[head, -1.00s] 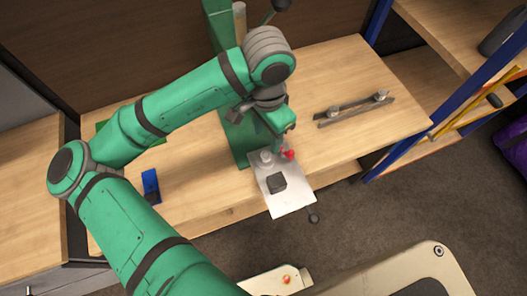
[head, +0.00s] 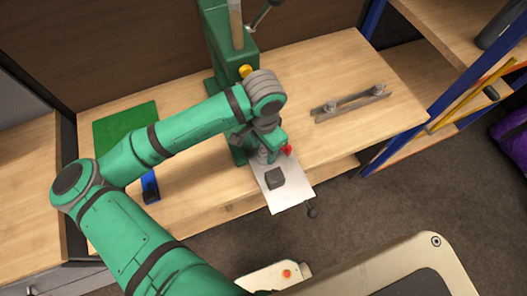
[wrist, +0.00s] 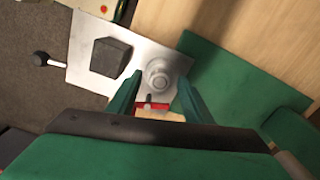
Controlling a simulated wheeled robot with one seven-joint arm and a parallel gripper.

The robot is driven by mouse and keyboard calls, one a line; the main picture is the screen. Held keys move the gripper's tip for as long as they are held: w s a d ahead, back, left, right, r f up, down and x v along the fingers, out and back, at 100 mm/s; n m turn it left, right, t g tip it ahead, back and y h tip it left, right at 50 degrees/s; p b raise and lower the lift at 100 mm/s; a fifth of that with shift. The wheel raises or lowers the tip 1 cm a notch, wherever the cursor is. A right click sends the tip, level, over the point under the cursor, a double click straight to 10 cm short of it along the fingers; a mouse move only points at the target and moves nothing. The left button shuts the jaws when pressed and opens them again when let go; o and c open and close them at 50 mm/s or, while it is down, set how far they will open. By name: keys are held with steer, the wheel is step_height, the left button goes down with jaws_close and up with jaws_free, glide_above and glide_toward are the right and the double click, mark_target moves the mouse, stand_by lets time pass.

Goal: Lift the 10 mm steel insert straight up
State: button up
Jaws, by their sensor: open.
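The steel insert (wrist: 159,76) is a small round stepped grey piece on a bright metal plate (wrist: 86,30), seen from above in the wrist view. My gripper (wrist: 159,84) is open, its two green fingers pointing at the insert with one tip at either side. I see a gap at each side, but cannot tell the height of the tips above the plate. In the head view my gripper (head: 268,153) is over the back of the plate and mostly hides the insert.
A dark block (head: 275,177) sits on the plate in front of the insert. The green press (head: 229,48) stands behind. A rail with two knobs (head: 350,103) lies right; a blue item (head: 150,186) lies left.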

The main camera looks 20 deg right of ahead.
mark_target(264, 151)
jaws_close()
steer(key=shift+w, duration=0.1)
steer(key=shift+r, duration=0.5)
step_height(264, 151, up, 2)
steer(key=shift+r, duration=0.15)
steer(key=s+d+r, duration=0.6)
steer(key=s+r, duration=0.3)
steer(key=s, duration=0.3)
steer(key=shift+s+r, duration=0.35)
steer(key=shift+s, duration=0.05)
steer(key=shift+d, duration=0.1)
